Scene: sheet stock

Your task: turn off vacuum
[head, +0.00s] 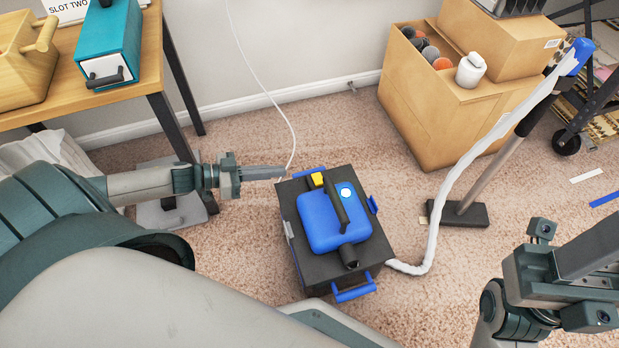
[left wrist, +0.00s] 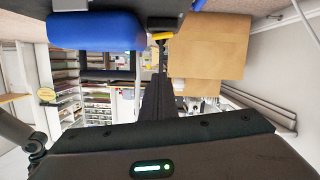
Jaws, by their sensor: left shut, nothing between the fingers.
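The vacuum (head: 308,251) stands on the carpet in the middle of the head view, a dark box with a blue top, black handle and blue latches. A yellow switch (head: 317,180) sits at the far end of its blue top (head: 322,225). My left gripper (head: 280,172) is shut and empty, pointing right, with its tips just left of the switch. In the left wrist view, the shut fingers (left wrist: 158,60) line up with the yellow switch (left wrist: 162,36) beside the blue top (left wrist: 97,31); contact is unclear. My right gripper (head: 585,285) is at the lower right, away from the vacuum.
A pale hose (head: 436,222) runs from the vacuum to the upright floor wand (head: 487,180). A cardboard box (head: 410,110) with balls stands behind right. A wooden table (head: 150,75) with a teal box (head: 108,42) is at upper left. A white cord (head: 262,85) hangs behind the vacuum.

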